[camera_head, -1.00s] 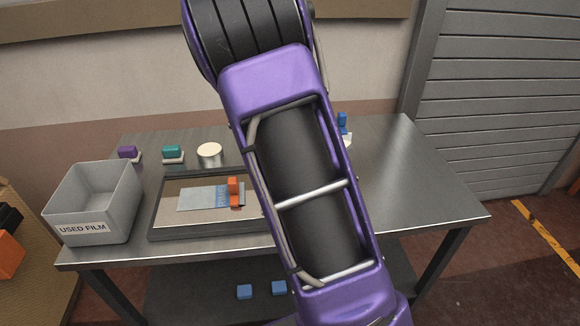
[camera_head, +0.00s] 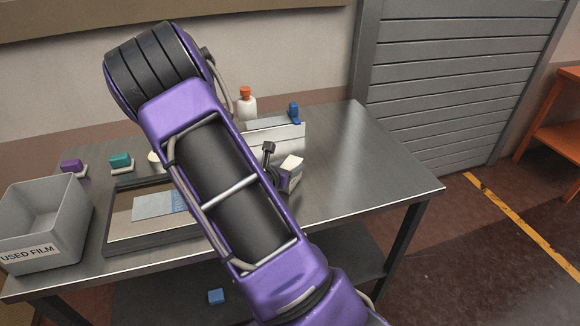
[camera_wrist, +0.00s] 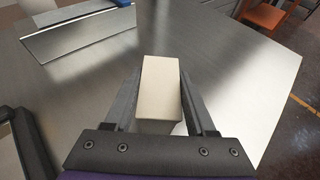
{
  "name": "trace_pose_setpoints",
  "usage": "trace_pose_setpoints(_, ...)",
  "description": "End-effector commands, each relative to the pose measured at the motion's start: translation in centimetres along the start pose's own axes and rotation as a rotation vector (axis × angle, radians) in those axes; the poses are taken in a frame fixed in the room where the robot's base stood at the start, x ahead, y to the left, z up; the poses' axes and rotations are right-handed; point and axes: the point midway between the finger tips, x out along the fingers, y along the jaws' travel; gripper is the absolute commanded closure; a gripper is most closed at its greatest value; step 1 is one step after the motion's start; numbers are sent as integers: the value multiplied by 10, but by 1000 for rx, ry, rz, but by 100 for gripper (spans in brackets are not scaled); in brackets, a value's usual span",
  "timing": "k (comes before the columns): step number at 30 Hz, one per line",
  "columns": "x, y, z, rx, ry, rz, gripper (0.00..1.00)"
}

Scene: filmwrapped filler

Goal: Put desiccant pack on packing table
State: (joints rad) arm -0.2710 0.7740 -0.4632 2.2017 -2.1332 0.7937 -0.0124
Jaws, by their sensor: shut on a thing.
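The desiccant pack shows as a cream-white block (camera_wrist: 158,88) between the two fingers of my gripper (camera_wrist: 160,105) in the wrist view. My gripper is shut on it. In the head view the block (camera_head: 291,163) and my gripper (camera_head: 288,180) show just right of my purple arm, over the middle right of the table. The packing table is a brushed metal table (camera_head: 365,175); its bare top also fills much of the wrist view (camera_wrist: 235,60). I cannot tell whether the block touches the table top or hangs just above it.
A grey bin marked USED FILM (camera_head: 45,225) stands at the left. A dark-framed tray (camera_head: 125,245) lies partly behind my arm. The table's right side is clear.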

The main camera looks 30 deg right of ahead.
Motion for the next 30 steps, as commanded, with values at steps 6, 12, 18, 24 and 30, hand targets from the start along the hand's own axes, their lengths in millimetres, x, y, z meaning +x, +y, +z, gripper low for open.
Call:
trace_pose_setpoints(6, 1, 0, -3, 0, 0, 0, 24)
trace_pose_setpoints(12, 1, 0, -3, 0, 1, 0, 14)
trace_pose_setpoints(18, 0, 0, 0, 0, 1, 0, 14)
trace_pose_setpoints(24, -26, 1, 1, 1, 3, 3, 14)
trace_pose_setpoints(30, -72, 1, 2, 0, 3, 4, 14)
